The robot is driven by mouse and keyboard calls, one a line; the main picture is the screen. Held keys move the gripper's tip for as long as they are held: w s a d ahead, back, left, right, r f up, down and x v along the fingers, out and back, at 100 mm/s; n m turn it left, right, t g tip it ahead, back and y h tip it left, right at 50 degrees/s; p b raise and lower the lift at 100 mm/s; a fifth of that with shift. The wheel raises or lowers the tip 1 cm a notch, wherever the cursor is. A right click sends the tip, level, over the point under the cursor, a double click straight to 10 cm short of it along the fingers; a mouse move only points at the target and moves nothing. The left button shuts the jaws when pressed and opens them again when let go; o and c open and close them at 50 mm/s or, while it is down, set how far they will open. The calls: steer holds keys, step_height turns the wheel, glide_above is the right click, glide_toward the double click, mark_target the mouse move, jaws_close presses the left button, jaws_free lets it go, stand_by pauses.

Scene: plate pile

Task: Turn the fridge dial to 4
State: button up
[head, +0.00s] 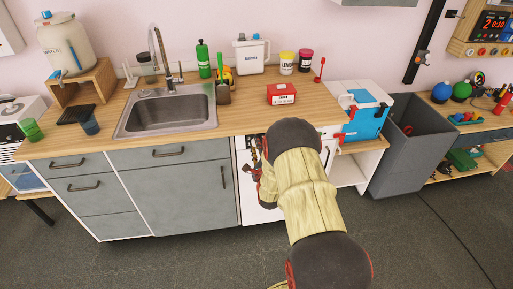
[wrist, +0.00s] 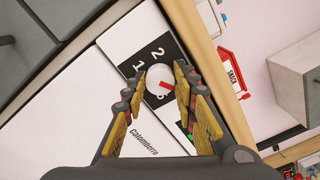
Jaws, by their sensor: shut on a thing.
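The fridge dial (wrist: 155,86) is a round white knob with a red pointer, on a black panel (wrist: 127,47) in the wrist view. The digits 1 and 2 are readable on the panel; other marks are partly hidden by my fingers. The red pointer is turned toward the lower right of the picture, away from 1 and 2. My gripper (wrist: 160,76) has its fingertips on both sides of the knob and is shut on it.
Grey cabinets (head: 175,190) stand left of the fridge under the wooden counter (head: 225,121). A red box (head: 281,94) sits on the counter above. A grey bin (head: 410,150) and an open white shelf stand to the right. The floor in front is clear.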

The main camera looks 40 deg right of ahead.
steer(key=shift+m, duration=0.3)
steer(key=o, duration=1.1)
steer(key=shift+o, duration=0.3)
steer(key=v, duration=1.2)
steer(key=shift+f, duration=0.1)
